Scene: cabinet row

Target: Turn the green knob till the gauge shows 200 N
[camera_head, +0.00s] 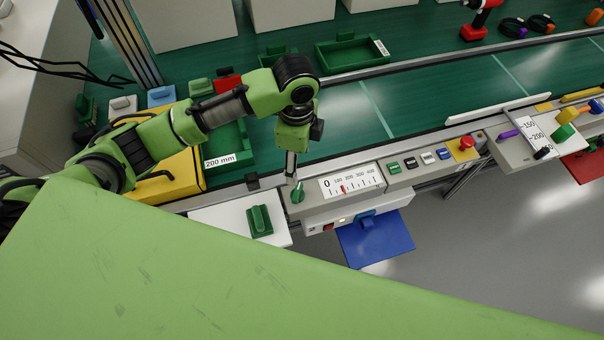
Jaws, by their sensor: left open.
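The green knob (298,194) sits on the front panel at the left end of the gauge. The gauge (365,181) is a white scale with numbers from 0 to 400. Its red pointer (343,189) stands left of the middle, near the 100 and 200 labels; the exact reading is too small to tell. My left gripper (291,178) points down right above the knob, its fingers seen edge-on. Whether the fingertips touch the knob cannot be told. My right gripper is not in view.
Right of the gauge are several small switches (411,162) and a red mushroom button (466,143) on yellow. Below are a blue flap (376,243) and a white panel with a green handle (259,220). A green tray marked 200 mm (226,143) lies behind my left arm.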

